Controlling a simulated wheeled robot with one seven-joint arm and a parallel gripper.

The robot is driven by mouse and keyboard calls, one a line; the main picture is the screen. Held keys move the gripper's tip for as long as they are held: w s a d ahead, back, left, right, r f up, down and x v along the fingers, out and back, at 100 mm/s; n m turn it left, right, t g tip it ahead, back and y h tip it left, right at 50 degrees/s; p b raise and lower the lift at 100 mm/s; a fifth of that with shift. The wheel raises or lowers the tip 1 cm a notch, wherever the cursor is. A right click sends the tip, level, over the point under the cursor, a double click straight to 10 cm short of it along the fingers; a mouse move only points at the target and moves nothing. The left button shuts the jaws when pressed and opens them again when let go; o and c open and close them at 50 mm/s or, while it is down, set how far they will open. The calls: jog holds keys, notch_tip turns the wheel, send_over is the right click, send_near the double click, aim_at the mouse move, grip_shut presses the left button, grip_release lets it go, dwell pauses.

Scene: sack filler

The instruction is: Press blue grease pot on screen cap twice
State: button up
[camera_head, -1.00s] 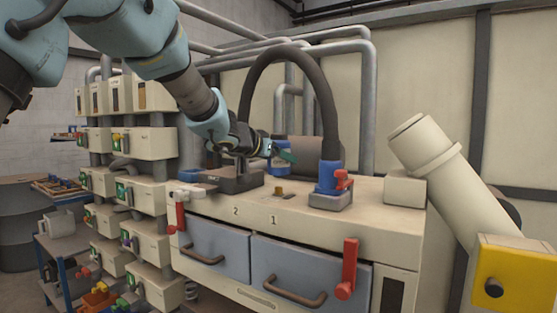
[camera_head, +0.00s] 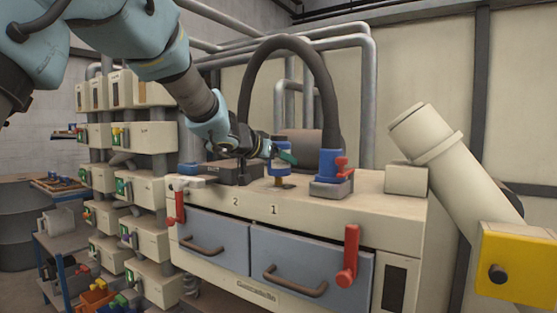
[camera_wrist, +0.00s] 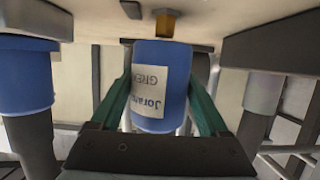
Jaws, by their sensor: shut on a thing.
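The blue grease pot (camera_wrist: 160,82), with a white label, is held between the green fingers of my gripper (camera_wrist: 158,105). In the head view the pot (camera_head: 280,148) is upright above the machine top, with my gripper (camera_head: 281,156) around it. The brass screen cap (camera_head: 284,184) is directly below the pot. In the wrist view the cap (camera_wrist: 166,22) lines up with the pot's end; they look very close, and I cannot tell whether they touch. The fingers hide part of the pot's sides.
A blue fitting (camera_head: 330,172) with a red handle and a thick dark hose (camera_head: 290,50) stands right of the pot. A dark block (camera_head: 232,172) is to the left. Two grey drawers (camera_head: 312,272) and red levers (camera_head: 351,255) are in front.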

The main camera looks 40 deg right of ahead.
aim_at(275, 136)
jog(key=shift+f+b, duration=0.45)
jog(key=shift+f, duration=0.25)
dwell(0.3)
jog(key=shift+r+p, duration=0.2)
jog(key=shift+p, duration=0.1)
jog(key=shift+r+p, duration=0.75)
jog(key=shift+p, duration=0.1)
jog(key=shift+f+b, duration=0.6)
jog(key=shift+f, duration=0.35)
dwell(0.6)
jog(key=shift+r, duration=0.15)
jog(key=shift+r+p, duration=0.8)
jog(key=shift+p, duration=0.3)
notch_tip(275, 136, up, 5)
jog(key=p, duration=0.5)
jog(key=shift+p, duration=0.3)
